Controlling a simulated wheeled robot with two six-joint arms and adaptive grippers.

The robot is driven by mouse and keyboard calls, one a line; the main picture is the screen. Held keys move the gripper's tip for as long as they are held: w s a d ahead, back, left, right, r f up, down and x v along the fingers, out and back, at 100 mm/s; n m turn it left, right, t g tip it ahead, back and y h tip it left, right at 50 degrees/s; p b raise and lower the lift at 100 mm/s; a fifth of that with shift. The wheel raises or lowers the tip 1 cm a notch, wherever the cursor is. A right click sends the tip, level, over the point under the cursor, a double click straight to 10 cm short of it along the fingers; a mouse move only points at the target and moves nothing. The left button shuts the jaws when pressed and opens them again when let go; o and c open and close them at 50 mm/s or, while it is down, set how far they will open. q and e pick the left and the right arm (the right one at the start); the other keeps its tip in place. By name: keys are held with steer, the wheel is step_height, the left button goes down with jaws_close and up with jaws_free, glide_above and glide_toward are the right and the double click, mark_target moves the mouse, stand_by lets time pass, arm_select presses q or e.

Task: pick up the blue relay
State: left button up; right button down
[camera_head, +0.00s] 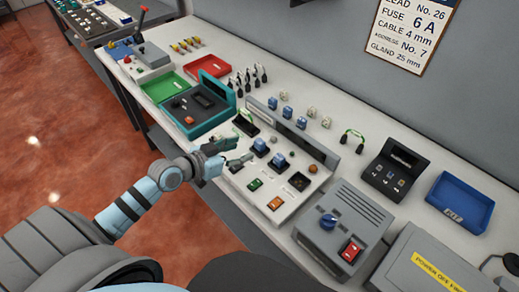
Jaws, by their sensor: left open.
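Several small blue relays stand in a loose row behind the grey panel, one of them (287,112) near the row's middle. Two more blue blocks (260,145) (279,160) sit on the panel (288,203) itself; I cannot tell their exact kind. My left gripper (243,150) reaches in from the left over the panel's left end. Its fingers are apart and nothing shows between them. It is to the left of the blue blocks and apart from the relay row. My right gripper is not in view.
Whitish blocks (326,122) stand among the relays. A teal case (200,105), green tray (163,86) and red tray (208,66) lie to the left. A grey box with a red switch (342,230), black case (395,170) and blue tray (460,202) are to the right.

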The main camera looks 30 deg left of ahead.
mark_target(260, 141)
arm_select(q)
steer(key=x, duration=0.8)
steer(key=shift+w+r, duration=0.1)
steer(key=shift+w, duration=0.25)
steer(key=c, duration=1.1)
